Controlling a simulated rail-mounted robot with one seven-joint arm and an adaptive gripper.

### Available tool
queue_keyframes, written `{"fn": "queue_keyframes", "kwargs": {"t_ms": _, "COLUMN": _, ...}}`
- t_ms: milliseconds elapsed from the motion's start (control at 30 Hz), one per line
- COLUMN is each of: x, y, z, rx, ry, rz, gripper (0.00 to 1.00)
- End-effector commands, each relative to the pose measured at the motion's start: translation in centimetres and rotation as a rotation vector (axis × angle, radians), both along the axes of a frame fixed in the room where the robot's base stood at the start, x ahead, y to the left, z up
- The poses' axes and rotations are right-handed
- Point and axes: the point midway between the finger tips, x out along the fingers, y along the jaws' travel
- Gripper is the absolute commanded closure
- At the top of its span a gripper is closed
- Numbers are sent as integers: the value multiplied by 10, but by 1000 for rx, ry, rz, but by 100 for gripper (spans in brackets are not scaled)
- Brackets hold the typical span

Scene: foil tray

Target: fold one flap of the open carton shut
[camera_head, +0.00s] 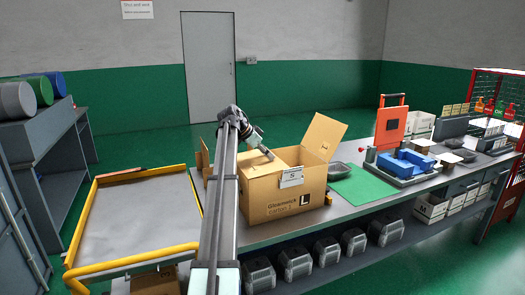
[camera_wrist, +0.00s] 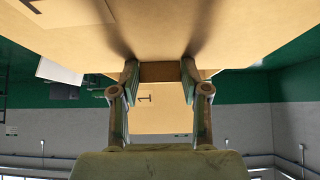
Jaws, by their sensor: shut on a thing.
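The open carton (camera_head: 262,202) is a brown cardboard box on the bench, marked "L" and with a white label on its front. Its right flap (camera_head: 325,135) stands up, tilted outward. A left flap (camera_head: 205,163) shows partly behind my arm. My gripper (camera_head: 269,155) is at the carton's top, over a tan panel. In the wrist view my gripper (camera_wrist: 160,73) has its two fingers apart around brown cardboard, with a wide carton panel (camera_wrist: 150,30) close above. A panel marked "1" (camera_wrist: 145,120) shows between the fingers. Which flap is held is hard to tell.
A yellow-railed cart (camera_head: 135,220) stands left of the carton. A dark tray (camera_head: 318,178), a green mat (camera_head: 362,190) and a blue fixture (camera_head: 405,163) lie to the right on the bench. Grey bins (camera_head: 297,262) sit below.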

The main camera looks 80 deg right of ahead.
Motion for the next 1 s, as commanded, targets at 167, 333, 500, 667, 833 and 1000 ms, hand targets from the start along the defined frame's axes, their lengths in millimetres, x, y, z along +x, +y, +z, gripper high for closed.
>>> {"fn": "queue_keyframes", "kwargs": {"t_ms": 167, "x": -3, "y": -1, "z": -10, "rx": 1, "ry": 2, "rz": -1, "gripper": 100}}
{"fn": "queue_keyframes", "kwargs": {"t_ms": 333, "x": -4, "y": -1, "z": -13, "rx": 0, "ry": 2, "rz": -1, "gripper": 100}}
{"fn": "queue_keyframes", "kwargs": {"t_ms": 500, "x": -4, "y": -1, "z": -14, "rx": 1, "ry": 2, "rz": -1, "gripper": 100}}
{"fn": "queue_keyframes", "kwargs": {"t_ms": 667, "x": -4, "y": -1, "z": -14, "rx": 1, "ry": 2, "rz": -1, "gripper": 100}}
{"fn": "queue_keyframes", "kwargs": {"t_ms": 833, "x": -3, "y": -1, "z": -14, "rx": 1, "ry": 1, "rz": -1, "gripper": 29}}
{"fn": "queue_keyframes", "kwargs": {"t_ms": 1000, "x": -3, "y": -1, "z": -13, "rx": 1, "ry": 0, "rz": -1, "gripper": 29}}
